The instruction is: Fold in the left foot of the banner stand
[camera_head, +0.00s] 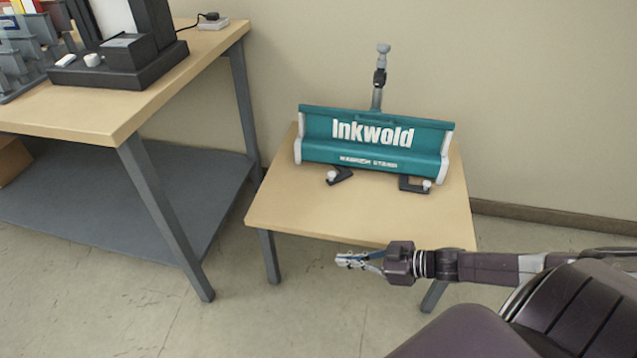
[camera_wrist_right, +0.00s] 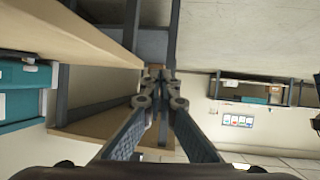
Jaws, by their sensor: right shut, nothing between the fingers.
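The banner stand (camera_head: 375,140) is a teal case with white end caps and "Inkwold" lettering, resting on a small wooden table (camera_head: 290,212). A grey post rises behind it. Its left foot (camera_head: 342,174) is a short black bar jutting out at a slant from the front, with a pale knob. Its right foot (camera_head: 412,186) is a black bracket at the front right, also with a pale knob. My right gripper (camera_head: 345,259) is shut and empty, in front of the table's front edge, apart from both feet. It also shows in the right wrist view (camera_wrist_right: 161,76). My left gripper is out of view.
A taller workbench (camera_head: 120,125) with a black device (camera_head: 125,52) and grey racks stands at the left, with a grey lower shelf. A wall is close behind the small table. The front strip of the table top is clear.

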